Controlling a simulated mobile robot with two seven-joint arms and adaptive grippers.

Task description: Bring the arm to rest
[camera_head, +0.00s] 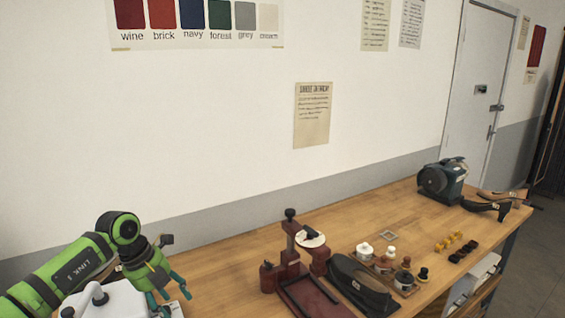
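My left arm (72,272), green with dark bands, comes in from the left at the bottom of the head view. Its gripper (172,296) hangs over the left end of the wooden workbench (228,262), pointing down. Its teal fingers look spread apart, with nothing visible between them. My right arm and gripper are not in view.
A dark red wooden stand (291,262) and a dark shoe-like form (360,285) are mid-bench. Small jars (389,254), yellow pieces (448,243) and black pieces (463,252) lie right of them. A grinder-like machine (443,181) stands far right. Bare bench lies between gripper and stand.

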